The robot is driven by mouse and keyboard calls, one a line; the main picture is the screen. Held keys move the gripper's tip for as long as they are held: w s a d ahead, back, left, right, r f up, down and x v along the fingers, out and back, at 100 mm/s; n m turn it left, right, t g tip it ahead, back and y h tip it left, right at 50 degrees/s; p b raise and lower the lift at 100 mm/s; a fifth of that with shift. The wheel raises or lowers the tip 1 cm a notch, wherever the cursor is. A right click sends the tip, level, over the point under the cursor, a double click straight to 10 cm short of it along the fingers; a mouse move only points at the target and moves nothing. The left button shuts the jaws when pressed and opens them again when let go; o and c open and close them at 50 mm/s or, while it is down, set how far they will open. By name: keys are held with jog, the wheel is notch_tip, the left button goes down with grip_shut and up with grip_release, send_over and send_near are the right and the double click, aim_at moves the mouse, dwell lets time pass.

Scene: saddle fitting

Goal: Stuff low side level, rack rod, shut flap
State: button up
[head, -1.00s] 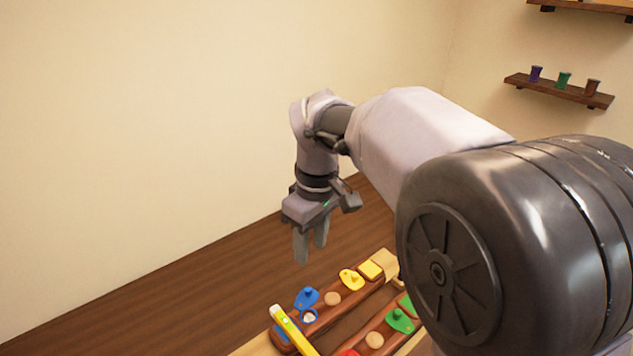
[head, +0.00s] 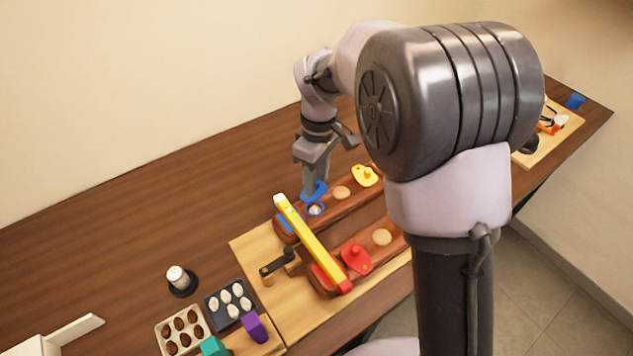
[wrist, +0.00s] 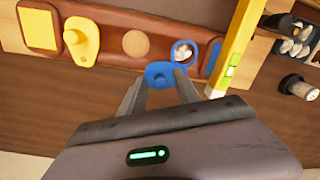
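My gripper (head: 314,188) points down at the blue flap (head: 318,194) on the far brown panel (head: 345,207). In the wrist view its fingers are apart, one on either side of the blue flap (wrist: 160,74); contact is unclear. The flap is swung aside from a blue-rimmed hole (wrist: 184,52) with white stuffing in it. The yellow rod (head: 312,243) lies across both panels, near their left ends; its green vial (wrist: 232,66) shows in the wrist view. A red flap (head: 357,259) lies on the near panel (head: 325,282). A yellow flap (head: 366,176) is right of the blue one.
A dark bracket (head: 277,264) stands on the wooden board (head: 258,245), left of the panels. A cream tray (head: 160,328) of brown pieces, a black tray (head: 212,303) of white pieces, teal (head: 213,346) and purple (head: 255,327) blocks, and a white-topped post (head: 178,278) stand front left.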

aim_at(315, 197)
jog(key=shift+c, duration=0.2)
grip_shut()
jog(key=shift+d, duration=0.1)
jog(key=m, duration=0.1)
jog(key=m+p, duration=0.1)
jog(key=s+m, duration=0.1)
jog(key=m, duration=0.1)
jog(key=shift+d, duration=0.3)
jog(key=m, duration=0.1)
jog(key=s+m, duration=0.1)
jog(key=m, duration=0.3)
jog(key=shift+s+d+p, duration=0.2)
jog(key=shift+s+p, duration=0.05)
jog(key=shift+p, duration=0.1)
jog(key=m, duration=0.2)
jog(key=s+m, duration=0.1)
jog(key=m, duration=0.3)
jog(key=shift+s+a+m+t+b, duration=0.25)
jog(key=shift+s+m+t+b, duration=0.05)
jog(key=shift+s+t, duration=0.1)
jog(key=m, duration=0.3)
jog(key=s+a+m+b, duration=0.1)
jog(key=m, duration=0.1)
jog(key=shift+m, duration=0.3)
